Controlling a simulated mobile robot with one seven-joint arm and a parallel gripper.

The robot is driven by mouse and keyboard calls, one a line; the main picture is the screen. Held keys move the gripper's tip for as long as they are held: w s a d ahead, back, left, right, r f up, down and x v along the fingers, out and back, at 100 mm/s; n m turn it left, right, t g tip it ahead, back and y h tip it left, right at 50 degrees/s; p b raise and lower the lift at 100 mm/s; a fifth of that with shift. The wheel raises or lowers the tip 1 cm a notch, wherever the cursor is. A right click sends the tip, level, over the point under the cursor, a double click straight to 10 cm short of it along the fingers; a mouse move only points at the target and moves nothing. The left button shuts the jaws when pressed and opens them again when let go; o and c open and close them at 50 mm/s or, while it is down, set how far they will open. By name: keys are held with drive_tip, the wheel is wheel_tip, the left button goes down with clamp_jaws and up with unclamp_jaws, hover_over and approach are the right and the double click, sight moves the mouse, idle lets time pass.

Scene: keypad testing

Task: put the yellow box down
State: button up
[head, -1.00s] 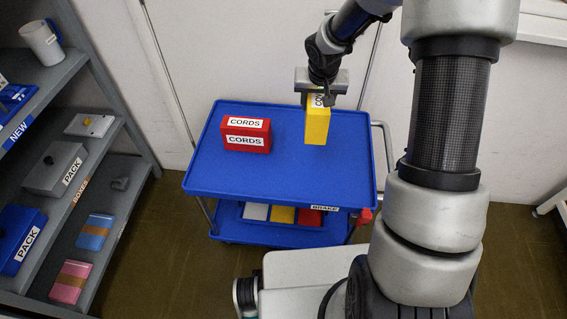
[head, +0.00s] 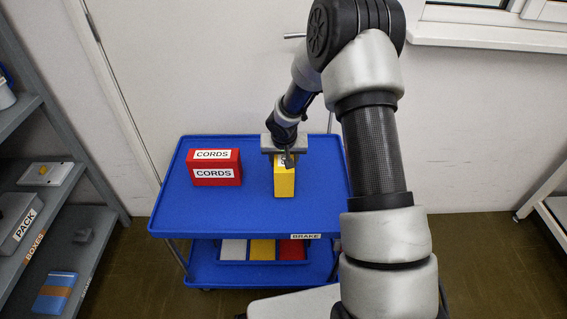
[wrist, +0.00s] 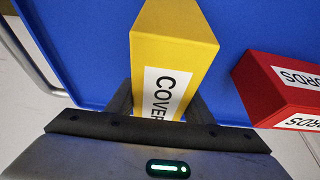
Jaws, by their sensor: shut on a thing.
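The yellow box (head: 284,182) is at the right part of the blue cart's top tray (head: 240,215). My gripper (head: 286,157) is above its back end and shut on it. In the wrist view the yellow box (wrist: 172,60) shows a white label reading "COVER", partly hidden, with the dark fingers (wrist: 160,105) on either side of it. The box looks to be at or just above the tray surface; I cannot tell whether it touches.
A red box labelled "CORDS" (head: 215,168) stands on the tray to the left, apart from the yellow box. White, yellow and red items (head: 262,250) lie on the cart's lower shelf. A grey shelf unit (head: 60,190) stands at the left. The tray's front is clear.

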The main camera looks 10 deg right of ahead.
drive_tip(key=shift+f, duration=0.2)
drive_tip(key=o, duration=1.2)
